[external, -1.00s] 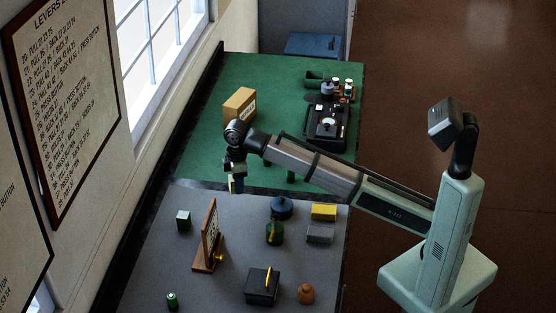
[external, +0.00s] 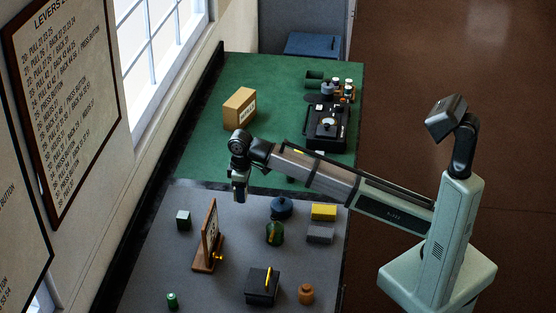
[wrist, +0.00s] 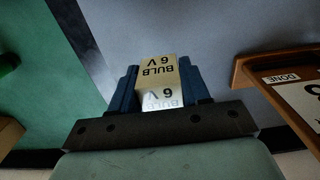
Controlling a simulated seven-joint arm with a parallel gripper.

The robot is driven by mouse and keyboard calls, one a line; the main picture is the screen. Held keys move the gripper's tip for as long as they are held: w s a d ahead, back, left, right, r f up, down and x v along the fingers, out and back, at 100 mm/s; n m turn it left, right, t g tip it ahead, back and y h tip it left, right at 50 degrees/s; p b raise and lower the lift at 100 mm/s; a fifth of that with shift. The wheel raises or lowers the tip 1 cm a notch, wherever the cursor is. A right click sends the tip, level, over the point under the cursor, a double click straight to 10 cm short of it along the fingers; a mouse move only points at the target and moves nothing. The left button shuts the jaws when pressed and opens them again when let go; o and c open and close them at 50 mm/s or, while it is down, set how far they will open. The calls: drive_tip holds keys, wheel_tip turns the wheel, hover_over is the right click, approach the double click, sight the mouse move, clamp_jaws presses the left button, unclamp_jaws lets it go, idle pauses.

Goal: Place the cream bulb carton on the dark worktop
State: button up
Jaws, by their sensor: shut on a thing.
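The cream bulb carton (wrist: 158,75), printed "BULB 6 V", is between the two blue fingers of my gripper (wrist: 160,88) in the wrist view. My gripper is shut on it. In the external view my gripper (external: 239,196) points down near the edge where the green surface meets the dark grey worktop (external: 170,260). The carton is hidden or too small to make out there. In the wrist view the grey worktop (wrist: 210,40) lies beyond the carton, with the green surface (wrist: 40,60) at left.
A wooden sign stand (external: 208,240) stands close to my gripper. A green-grey cube (external: 183,220), a blue round pot (external: 281,208), a green bottle (external: 274,233), a yellow block (external: 323,212) and a black lever box (external: 262,286) stand around. Grey worktop between cube and pot is clear.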

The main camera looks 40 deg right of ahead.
sight(244, 213)
drive_tip(key=shift+f, duration=3.3)
drive_tip(key=shift+f, duration=0.15)
drive_tip(key=o, duration=1)
drive_tip(key=shift+o, duration=0.2)
wheel_tip(244, 213, up, 12)
drive_tip(key=shift+r, duration=0.15)
